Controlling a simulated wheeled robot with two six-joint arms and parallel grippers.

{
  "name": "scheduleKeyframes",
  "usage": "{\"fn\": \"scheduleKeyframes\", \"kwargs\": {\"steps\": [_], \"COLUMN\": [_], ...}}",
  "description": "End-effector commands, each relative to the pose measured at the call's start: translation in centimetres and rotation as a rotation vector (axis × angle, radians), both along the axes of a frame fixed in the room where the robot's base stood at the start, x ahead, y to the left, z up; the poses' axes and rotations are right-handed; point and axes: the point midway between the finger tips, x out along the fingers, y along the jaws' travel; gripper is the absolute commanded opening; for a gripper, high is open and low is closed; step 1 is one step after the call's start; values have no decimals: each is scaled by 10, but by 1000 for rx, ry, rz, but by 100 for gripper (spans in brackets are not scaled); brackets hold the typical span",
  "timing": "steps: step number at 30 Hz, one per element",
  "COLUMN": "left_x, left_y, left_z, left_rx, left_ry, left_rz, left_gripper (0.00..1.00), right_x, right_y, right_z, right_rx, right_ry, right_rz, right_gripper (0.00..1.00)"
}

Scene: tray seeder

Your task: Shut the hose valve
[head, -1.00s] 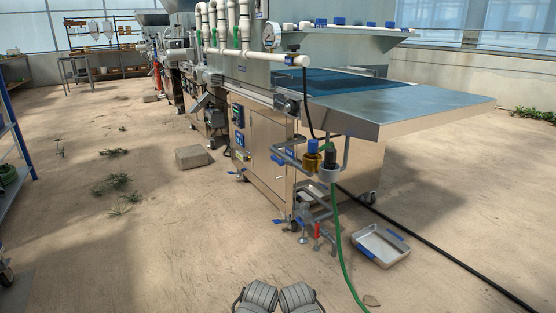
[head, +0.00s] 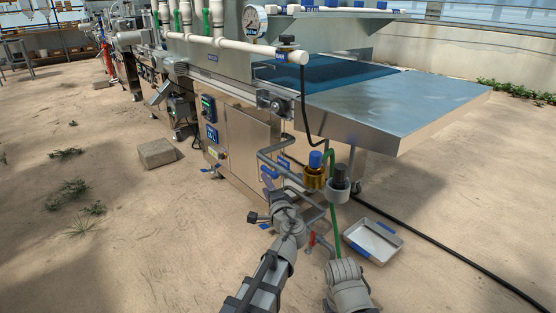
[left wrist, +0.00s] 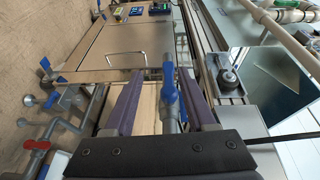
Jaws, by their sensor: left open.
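A blue valve lever (left wrist: 170,92) shows in the left wrist view, lying along a grey pipe (left wrist: 168,45). In the head view a blue lever (head: 283,163) shows on the bent grey pipe at the machine's side. My left gripper (left wrist: 160,95) is open, with one finger on each side of the lever and visible gaps to both. In the head view my left gripper (head: 270,185) reaches in front of the pipework, and its fingers are hard to make out. A red handle (head: 311,239) sits lower on the pipework, also seen in the left wrist view (left wrist: 38,145).
A green hose (head: 334,225) runs down beside a gold-and-blue regulator (head: 315,170) and a dark-topped cup (head: 339,184). A metal tray (head: 374,241) lies on the floor at right. The machine's cabinet (head: 245,140) stands close behind. The floor at left is mostly clear.

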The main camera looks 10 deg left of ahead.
Motion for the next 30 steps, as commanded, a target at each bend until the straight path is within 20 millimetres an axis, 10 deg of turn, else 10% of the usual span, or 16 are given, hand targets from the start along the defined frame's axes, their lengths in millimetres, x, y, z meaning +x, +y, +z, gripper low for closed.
{"fn": "scheduleKeyframes", "kwargs": {"steps": [14,30], "left_x": [13,73], "left_y": [0,34], "left_z": [10,10], "left_rx": [55,54], "left_ry": [-10,-11], "left_rz": [-29,-27], "left_gripper": [56,56], "right_x": [0,0], "right_y": [0,0], "right_z": [2,2], "right_rx": [0,0], "right_ry": [0,0], "right_rz": [0,0], "right_gripper": [48,48]}}
